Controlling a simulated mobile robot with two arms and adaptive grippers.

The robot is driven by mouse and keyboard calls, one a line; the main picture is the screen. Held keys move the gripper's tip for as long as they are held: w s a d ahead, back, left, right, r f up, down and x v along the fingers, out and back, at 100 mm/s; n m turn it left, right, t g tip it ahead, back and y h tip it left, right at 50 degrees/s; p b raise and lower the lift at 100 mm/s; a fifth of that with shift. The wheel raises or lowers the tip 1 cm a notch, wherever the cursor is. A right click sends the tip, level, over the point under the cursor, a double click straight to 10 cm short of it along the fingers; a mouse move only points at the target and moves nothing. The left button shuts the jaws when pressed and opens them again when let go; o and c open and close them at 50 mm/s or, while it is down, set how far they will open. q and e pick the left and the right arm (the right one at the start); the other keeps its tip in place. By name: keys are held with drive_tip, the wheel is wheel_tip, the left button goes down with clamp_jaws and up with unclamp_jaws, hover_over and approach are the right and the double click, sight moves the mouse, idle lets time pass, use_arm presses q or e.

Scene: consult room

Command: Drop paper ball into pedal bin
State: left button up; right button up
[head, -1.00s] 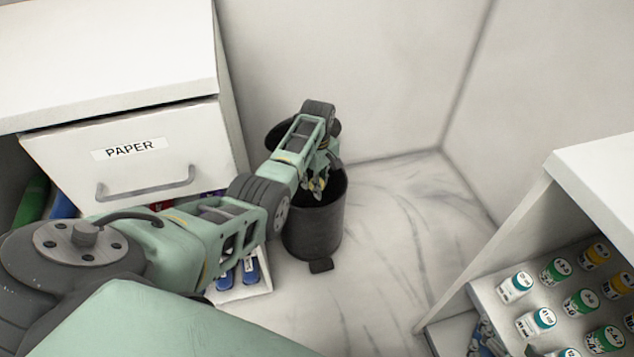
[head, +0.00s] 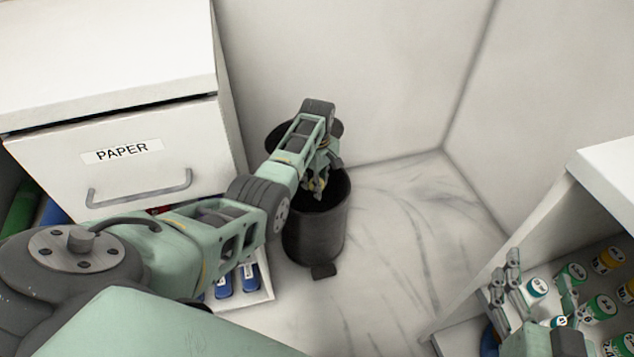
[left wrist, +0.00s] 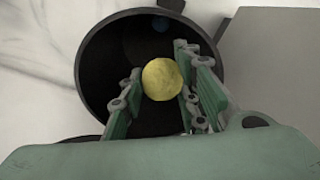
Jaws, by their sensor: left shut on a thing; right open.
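The black pedal bin (head: 315,238) stands on the floor by the back wall with its lid up and its mouth open. My left gripper (head: 318,188) is over the bin's mouth, pointing down. In the left wrist view the yellow paper ball (left wrist: 162,79) sits between the fingers of the left gripper (left wrist: 160,92), which is shut on it, with the dark inside of the bin behind. The ball is hard to make out in the head view. My right gripper (head: 512,282) is at the lower right, open, in front of the shelf of bottles.
A white cabinet with a drawer labelled PAPER (head: 125,165) stands left of the bin. An open shelf unit with several capped bottles (head: 600,308) is at the right. The marble floor (head: 395,240) between them is clear.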

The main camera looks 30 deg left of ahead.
drive_tip(key=shift+w+a+r, duration=0.1)
drive_tip(key=shift+r, duration=0.25)
use_arm(q)
drive_tip(key=o, duration=0.8)
wheel_tip(320, 180, up, 12)
drive_tip(key=shift+f, duration=0.1)
idle(0.8)
